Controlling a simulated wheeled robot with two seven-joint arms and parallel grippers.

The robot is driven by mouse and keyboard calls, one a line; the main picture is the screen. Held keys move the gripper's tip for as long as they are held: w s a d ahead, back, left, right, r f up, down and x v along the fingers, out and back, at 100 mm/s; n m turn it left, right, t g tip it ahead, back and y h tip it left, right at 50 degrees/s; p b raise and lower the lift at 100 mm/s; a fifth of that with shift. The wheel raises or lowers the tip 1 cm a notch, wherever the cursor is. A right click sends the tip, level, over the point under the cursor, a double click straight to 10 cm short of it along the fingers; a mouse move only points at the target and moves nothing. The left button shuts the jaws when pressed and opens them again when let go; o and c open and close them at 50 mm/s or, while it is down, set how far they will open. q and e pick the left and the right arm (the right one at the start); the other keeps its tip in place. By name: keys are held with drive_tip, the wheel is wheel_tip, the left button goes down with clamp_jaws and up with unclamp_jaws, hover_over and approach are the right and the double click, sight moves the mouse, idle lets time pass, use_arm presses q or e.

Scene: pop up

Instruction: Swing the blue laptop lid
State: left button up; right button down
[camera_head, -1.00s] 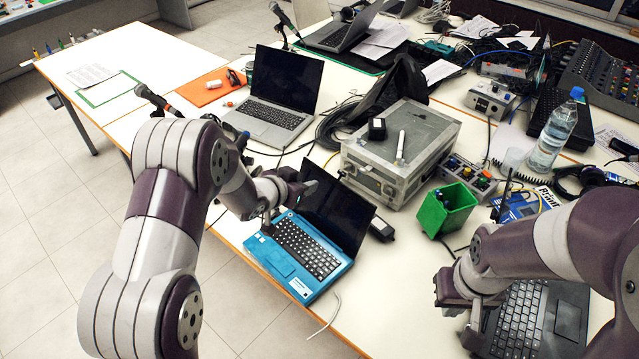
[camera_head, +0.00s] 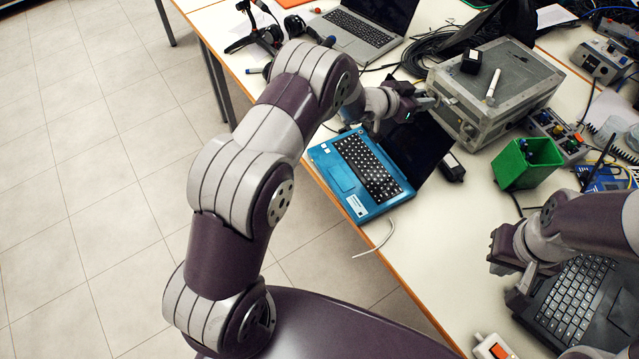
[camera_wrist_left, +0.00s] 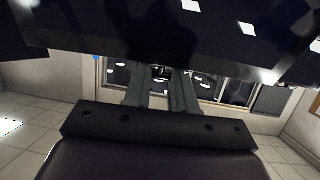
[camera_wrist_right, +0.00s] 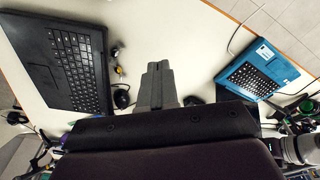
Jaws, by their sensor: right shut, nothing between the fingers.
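The blue laptop (camera_head: 343,172) stands at the table's front edge, its dark-screened lid (camera_head: 418,150) raised and leaning back. My left gripper (camera_head: 428,103) is at the lid's upper left part; whether it touches is unclear. In the left wrist view its fingers (camera_wrist_left: 163,80) show a gap between them, and a large dark panel, probably the lid, fills the top just past the tips. My right gripper (camera_head: 522,298) is shut and empty above a black laptop, away from the blue one. Its closed fingers (camera_wrist_right: 156,72) show in the right wrist view, with the blue laptop (camera_wrist_right: 262,62) at upper right.
A grey metal case (camera_head: 455,110) stands close behind the lid. A black adapter (camera_head: 453,168) and a green bin (camera_head: 515,170) lie to its right. The black laptop (camera_head: 578,300) is at the right front. A silver laptop (camera_head: 350,35) is at the back.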

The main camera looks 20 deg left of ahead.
use_arm(q)
drive_tip(key=shift+s+a+r+p, duration=0.3)
drive_tip(key=shift+f+p+v, duration=0.1)
drive_tip(key=shift+p+v, duration=0.45)
drive_tip(key=shift+v, duration=0.65)
drive_tip(key=shift+f+p+v, duration=0.15)
drive_tip(key=shift+p+v, duration=0.35)
drive_tip(key=shift+v, duration=0.7)
drive_tip(key=shift+s+a, duration=0.1)
drive_tip(key=shift+s, duration=0.05)
drive_tip(key=s+a, duration=0.1)
drive_tip(key=s, duration=0.1)
drive_tip(key=s+a+p, duration=0.1)
drive_tip(key=s+a, duration=0.1)
drive_tip(key=shift+s+a+p, duration=0.25)
drive_tip(key=shift+p, duration=0.05)
drive_tip(key=shift+a, duration=0.1)
